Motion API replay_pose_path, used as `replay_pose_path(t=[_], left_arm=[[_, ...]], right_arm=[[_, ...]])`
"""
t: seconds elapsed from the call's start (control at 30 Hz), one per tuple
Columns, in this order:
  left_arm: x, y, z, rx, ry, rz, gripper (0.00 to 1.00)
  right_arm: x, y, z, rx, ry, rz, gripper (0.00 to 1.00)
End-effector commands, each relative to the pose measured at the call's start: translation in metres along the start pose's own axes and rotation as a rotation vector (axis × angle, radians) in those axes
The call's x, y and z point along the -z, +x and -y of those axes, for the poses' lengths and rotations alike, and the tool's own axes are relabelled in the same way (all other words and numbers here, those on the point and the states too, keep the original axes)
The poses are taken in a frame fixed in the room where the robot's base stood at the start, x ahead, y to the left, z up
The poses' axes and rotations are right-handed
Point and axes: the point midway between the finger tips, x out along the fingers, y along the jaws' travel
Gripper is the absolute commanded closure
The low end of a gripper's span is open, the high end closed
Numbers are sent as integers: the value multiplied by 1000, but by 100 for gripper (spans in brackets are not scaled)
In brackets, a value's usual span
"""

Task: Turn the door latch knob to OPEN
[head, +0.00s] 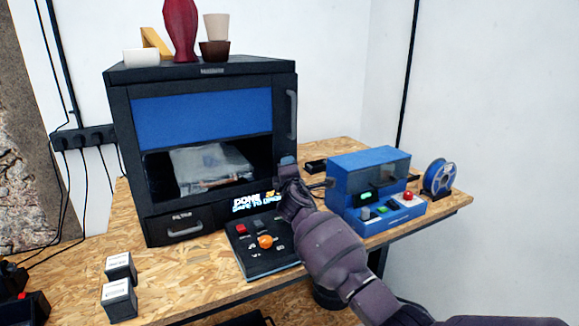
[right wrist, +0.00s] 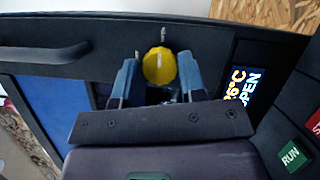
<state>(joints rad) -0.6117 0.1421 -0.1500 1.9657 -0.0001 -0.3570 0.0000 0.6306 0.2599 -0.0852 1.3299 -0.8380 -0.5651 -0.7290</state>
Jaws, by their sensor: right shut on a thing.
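The door latch knob (right wrist: 158,65) is round and yellow, on the dark front frame of the printer, in the right wrist view. My right gripper (right wrist: 158,78) has one blue-grey finger on each side of it and is shut on it. A pale tick mark stands just above the knob; I cannot read an OPEN label or tell the knob's exact angle. In the head view my right gripper (head: 287,165) is at the printer's right front edge and hides the knob. The printer door (head: 202,116) has a blue panel and a grey handle (head: 292,114). My left gripper is not in view.
A control panel (head: 262,250) with an orange knob stands before the printer; a lit screen above it reads DONE. A blue machine (head: 350,175) and a filament spool (head: 438,177) are at right. Two small boxes (head: 119,300) sit front left. A red vase (head: 180,30) stands on top.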

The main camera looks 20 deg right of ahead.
Motion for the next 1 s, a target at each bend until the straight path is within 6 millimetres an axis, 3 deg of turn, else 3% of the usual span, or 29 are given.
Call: replay_pose_path(t=[0.67,0.7,0.8,0.83,1.0], left_arm=[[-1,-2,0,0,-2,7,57],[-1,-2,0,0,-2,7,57],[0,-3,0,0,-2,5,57],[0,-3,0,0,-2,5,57],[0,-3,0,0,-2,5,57]], right_arm=[[0,0,0,21,53,1,86],[0,0,0,21,53,1,56],[0,0,0,21,52,1,41],[0,0,0,21,52,1,37],[0,0,0,21,51,0,37]])
